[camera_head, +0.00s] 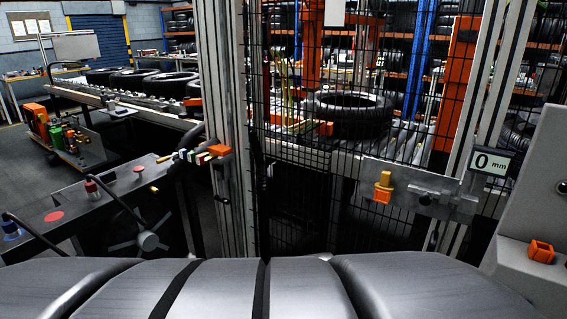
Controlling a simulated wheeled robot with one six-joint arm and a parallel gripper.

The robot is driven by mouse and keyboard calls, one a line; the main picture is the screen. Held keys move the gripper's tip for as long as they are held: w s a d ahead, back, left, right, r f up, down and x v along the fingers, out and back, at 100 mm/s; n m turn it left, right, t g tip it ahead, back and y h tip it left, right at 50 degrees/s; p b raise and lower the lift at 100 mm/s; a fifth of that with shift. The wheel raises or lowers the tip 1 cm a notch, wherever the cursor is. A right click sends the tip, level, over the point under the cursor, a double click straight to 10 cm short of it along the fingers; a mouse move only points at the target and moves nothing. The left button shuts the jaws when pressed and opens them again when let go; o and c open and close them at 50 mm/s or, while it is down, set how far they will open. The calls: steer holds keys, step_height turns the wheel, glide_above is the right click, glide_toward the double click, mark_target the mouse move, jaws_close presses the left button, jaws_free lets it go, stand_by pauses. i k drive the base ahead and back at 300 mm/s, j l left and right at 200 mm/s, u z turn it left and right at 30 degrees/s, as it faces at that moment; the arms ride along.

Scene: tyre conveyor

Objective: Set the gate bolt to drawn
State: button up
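The wire mesh gate (350,110) stands in front of the conveyor, between two aluminium posts. A metal plate (405,180) runs across its right part. The gate bolt (443,194), a grey metal bar with fittings, lies across the plate's right end towards the right post. From here I cannot tell surely whether it is shot or drawn. A yellow and orange block (383,187) sits on the plate left of the bolt. My gripper is not in view.
A display reading 0 mm (492,161) hangs at the right post. A tyre (347,114) lies on rollers behind the mesh. A control console with buttons (90,205) stands at left.

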mark_target(425, 200)
steer(key=z, duration=1.35)
